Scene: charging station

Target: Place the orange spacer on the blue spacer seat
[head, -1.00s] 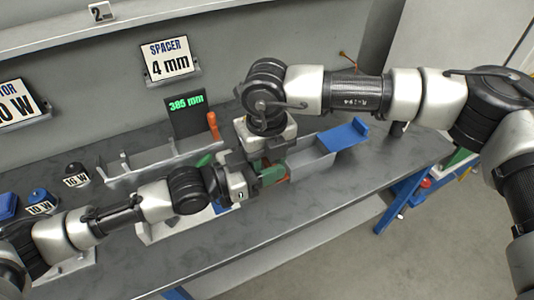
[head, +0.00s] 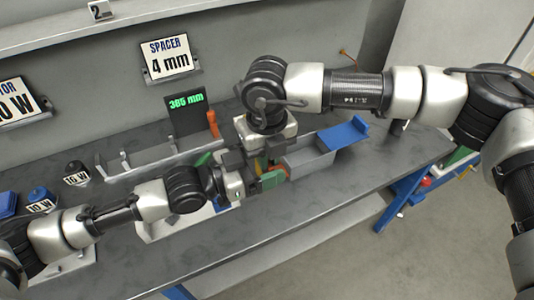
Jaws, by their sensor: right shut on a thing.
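My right gripper (head: 260,163) points down over the bench in the middle of the head view. It is shut on a small orange-yellow piece (head: 258,166), which appears to be the orange spacer; only a sliver shows between the fingers. My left gripper (head: 252,184) comes in from the left, just below and beside it. A green block with a reddish edge (head: 271,180) is at the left fingertips; whether they grip it is unclear. A spacer seat cannot be made out clearly; the arms cover much of this area.
A grey tray (head: 310,160) with a sloping blue end piece (head: 344,134) lies right of the grippers. A grey rack (head: 150,160), a display (head: 187,112) and an orange-handled item (head: 212,124) stand behind. Blue and black knobs are at left. The front right bench is clear.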

